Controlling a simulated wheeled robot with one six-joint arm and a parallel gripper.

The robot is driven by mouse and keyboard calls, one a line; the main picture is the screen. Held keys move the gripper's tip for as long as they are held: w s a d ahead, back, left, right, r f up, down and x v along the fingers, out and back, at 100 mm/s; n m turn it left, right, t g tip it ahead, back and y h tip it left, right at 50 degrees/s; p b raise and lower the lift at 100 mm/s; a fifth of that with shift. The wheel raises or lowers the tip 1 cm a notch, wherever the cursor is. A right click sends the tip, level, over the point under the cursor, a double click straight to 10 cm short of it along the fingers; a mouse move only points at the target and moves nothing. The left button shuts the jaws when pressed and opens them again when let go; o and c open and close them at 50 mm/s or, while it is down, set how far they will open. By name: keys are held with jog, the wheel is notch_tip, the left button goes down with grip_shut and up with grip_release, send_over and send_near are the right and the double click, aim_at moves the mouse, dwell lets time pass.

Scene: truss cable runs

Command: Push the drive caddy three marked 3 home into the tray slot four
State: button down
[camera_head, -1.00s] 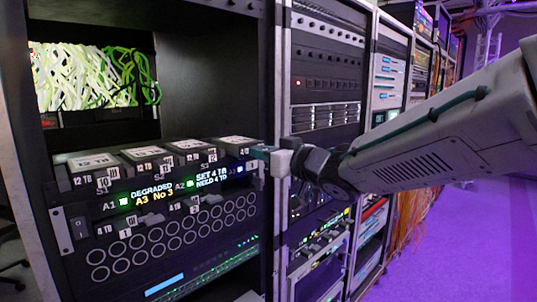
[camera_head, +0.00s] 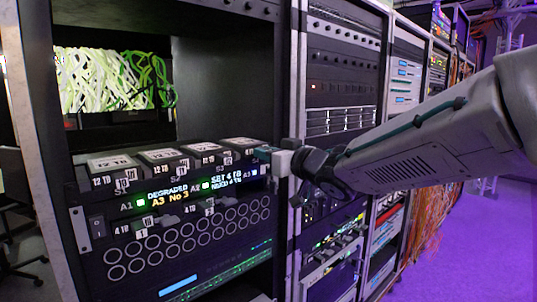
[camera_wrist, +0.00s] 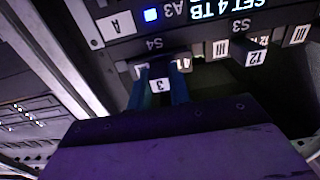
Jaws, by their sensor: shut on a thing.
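In the wrist view, the caddy marked 3 (camera_wrist: 160,85) is between the two blue fingers of my gripper (camera_wrist: 162,92). My gripper is shut on it at the mouth of the slot labelled S4 (camera_wrist: 153,44); how far in it sits cannot be told. The wrist picture is upside down. In the head view, my gripper (camera_head: 266,152) is at the right end of the drive tray (camera_head: 85,228), and the caddy's marking is hidden there. The tray display (camera_head: 170,194) reads DEGRADED, A3 No 3, SET 4 TB, NEED 4 TB.
Several caddies marked 12 TB (camera_head: 110,163) fill the slots to the left; one (camera_wrist: 256,57) is close beside slot four in the wrist view. Lower caddies marked 4 TB (camera_head: 140,228) stick out below the display. A rack upright (camera_head: 288,90) is close on the right.

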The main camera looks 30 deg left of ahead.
jog(key=shift+w+a, duration=0.15)
jog(key=shift+a, duration=0.2)
jog(key=shift+a, duration=0.15)
jog(key=c, duration=1.2)
grip_release()
jog(key=shift+w, duration=0.1)
jog(key=v, duration=0.7)
jog(key=shift+d, duration=0.35)
